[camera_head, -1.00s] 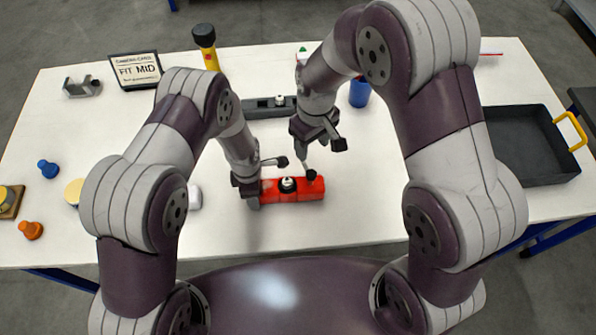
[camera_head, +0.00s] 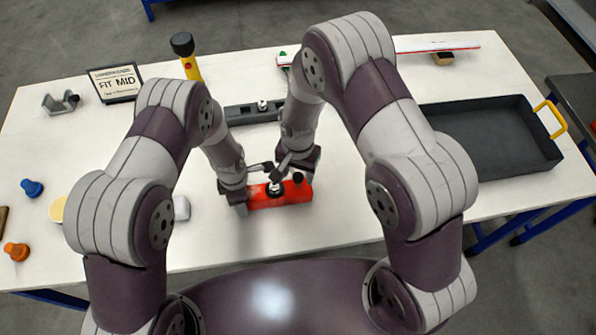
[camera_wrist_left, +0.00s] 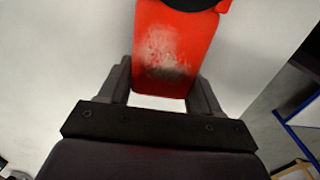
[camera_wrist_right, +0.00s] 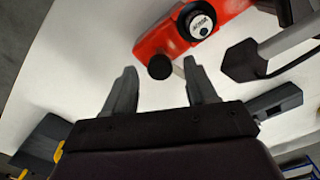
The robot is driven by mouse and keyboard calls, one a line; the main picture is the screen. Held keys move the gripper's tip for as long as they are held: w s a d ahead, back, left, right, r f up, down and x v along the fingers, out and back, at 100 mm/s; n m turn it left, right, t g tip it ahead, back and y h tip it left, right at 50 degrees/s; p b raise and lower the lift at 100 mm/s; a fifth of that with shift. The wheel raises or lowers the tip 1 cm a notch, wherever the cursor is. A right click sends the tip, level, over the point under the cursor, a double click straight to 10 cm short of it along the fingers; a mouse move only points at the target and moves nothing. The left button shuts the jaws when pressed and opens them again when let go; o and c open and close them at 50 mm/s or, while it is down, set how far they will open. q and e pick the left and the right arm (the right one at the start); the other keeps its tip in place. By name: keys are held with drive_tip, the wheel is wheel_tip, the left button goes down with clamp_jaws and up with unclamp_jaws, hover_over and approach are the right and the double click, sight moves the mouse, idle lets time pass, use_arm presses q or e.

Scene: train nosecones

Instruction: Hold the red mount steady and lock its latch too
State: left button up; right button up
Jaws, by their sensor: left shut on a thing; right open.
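The red mount (camera_head: 293,194) lies on the white table in front of me. A round dark-and-silver cap sits on its top, seen in the right wrist view (camera_wrist_right: 200,25). A black ball knob (camera_wrist_right: 160,66) sits at its edge; I take it for the latch handle. My left gripper (camera_head: 243,194) is shut on the mount's left end, its fingers on both sides of the worn red surface (camera_wrist_left: 170,50). My right gripper (camera_wrist_right: 158,80) is open and empty, with the ball knob just beyond and between its fingertips. The latch's exact position is unclear.
A dark grey rail (camera_head: 240,114) lies behind the mount. A grey bin (camera_head: 490,135) with a yellow handle stands at right. A "FIT MID" sign (camera_head: 117,82), a yellow flashlight (camera_head: 191,68) and blue (camera_head: 32,188) and orange (camera_head: 16,251) pegs are at left. The front table strip is clear.

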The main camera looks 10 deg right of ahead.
drive_tip(key=shift+f, duration=0.45)
clamp_jaws()
